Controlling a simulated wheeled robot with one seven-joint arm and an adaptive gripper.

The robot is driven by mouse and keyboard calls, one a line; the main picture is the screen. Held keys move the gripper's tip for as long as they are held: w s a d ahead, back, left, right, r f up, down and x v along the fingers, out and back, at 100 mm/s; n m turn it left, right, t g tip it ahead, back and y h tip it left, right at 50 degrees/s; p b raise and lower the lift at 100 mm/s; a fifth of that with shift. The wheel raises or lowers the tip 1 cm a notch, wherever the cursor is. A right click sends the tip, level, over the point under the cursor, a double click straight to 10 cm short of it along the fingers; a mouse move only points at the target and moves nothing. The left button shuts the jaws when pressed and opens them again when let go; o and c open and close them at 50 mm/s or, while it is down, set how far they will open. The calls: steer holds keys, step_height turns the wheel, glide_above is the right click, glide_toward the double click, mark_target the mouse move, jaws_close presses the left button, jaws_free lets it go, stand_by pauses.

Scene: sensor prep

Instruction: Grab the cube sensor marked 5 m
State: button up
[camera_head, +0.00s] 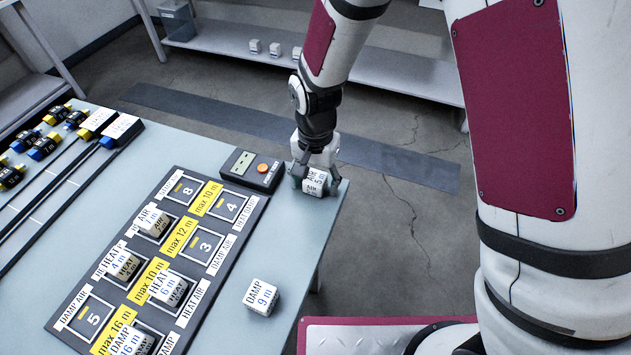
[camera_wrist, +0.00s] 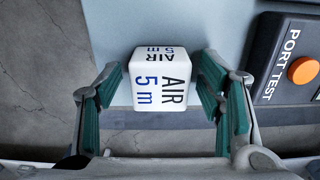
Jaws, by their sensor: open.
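The white cube sensor marked AIR 5 m (camera_head: 315,183) sits on the table near its far right corner. In the wrist view the cube (camera_wrist: 160,82) shows "AIR" in black and "5 m" in blue on two faces. My gripper (camera_head: 316,178) is lowered over the cube, with a finger on each side. In the wrist view my gripper (camera_wrist: 165,90) is open, its green pads on the left and right of the cube with a gap showing on both sides. The cube's lower part is hidden in the wrist view.
A port test box (camera_head: 253,170) with an orange button lies just left of the cube. A dark board (camera_head: 150,255) with numbered slots holds several cubes. A DAMP 9 m cube (camera_head: 262,297) stands on the table (camera_head: 225,325). The table's right edge is close to my gripper.

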steer(key=c, duration=1.3)
steer(key=shift+o, duration=0.2)
steer(key=shift+r, duration=0.1)
